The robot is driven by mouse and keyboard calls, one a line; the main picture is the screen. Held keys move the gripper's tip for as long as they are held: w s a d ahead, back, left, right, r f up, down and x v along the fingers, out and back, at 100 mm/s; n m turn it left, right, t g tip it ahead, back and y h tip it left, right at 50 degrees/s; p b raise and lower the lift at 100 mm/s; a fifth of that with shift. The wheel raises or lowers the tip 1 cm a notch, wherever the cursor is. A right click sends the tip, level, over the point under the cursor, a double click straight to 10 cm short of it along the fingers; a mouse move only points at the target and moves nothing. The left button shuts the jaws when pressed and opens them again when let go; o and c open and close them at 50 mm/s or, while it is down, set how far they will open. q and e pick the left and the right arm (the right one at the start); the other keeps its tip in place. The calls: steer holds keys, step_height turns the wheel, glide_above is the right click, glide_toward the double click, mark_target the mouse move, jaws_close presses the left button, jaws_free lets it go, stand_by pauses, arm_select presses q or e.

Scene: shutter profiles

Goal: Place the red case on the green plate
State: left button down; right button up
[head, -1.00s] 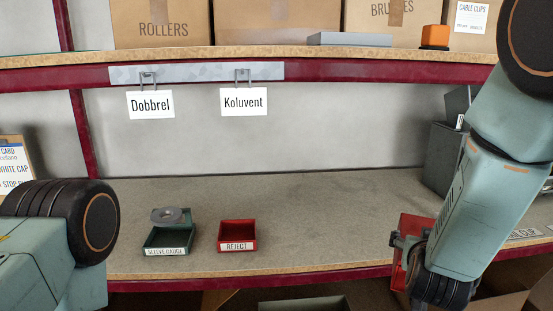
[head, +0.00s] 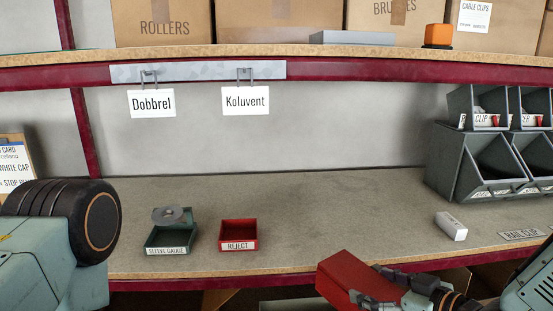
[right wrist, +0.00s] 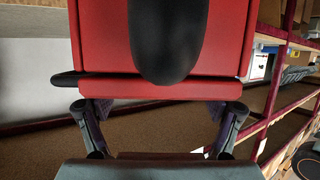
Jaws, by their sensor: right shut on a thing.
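My right gripper (head: 385,289) is shut on the red case (head: 345,281) and holds it in front of the bench's front edge, at the lower right of the head view. In the right wrist view the red case (right wrist: 225,35) fills the upper middle, with a black rounded part on it, and the gripper fingers (right wrist: 160,112) close at its near edge. No green plate shows clearly. A thin green edge (head: 30,50) lies on the upper shelf at the far left; I cannot tell what it is. My left arm shows at the left, but its gripper is out of view.
A green SLEEVE GAUGE tray (head: 168,240) with a grey ring and a red REJECT tray (head: 238,235) stand on the bench (head: 320,215). A white block (head: 451,226) and grey bins (head: 480,165) are at the right. The bench middle is clear. Cartons fill the upper shelf.

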steer(key=s+a+n+g+y, duration=0.1)
steer(key=s+n+g+y, duration=0.2)
steer(key=s, duration=0.5)
steer(key=shift+s+f+n+y, duration=0.3)
steer(key=shift+s+n, duration=0.1)
steer(key=shift+n, duration=0.2)
steer(key=shift+a+g, duration=0.2)
steer(key=shift+g, duration=0.1)
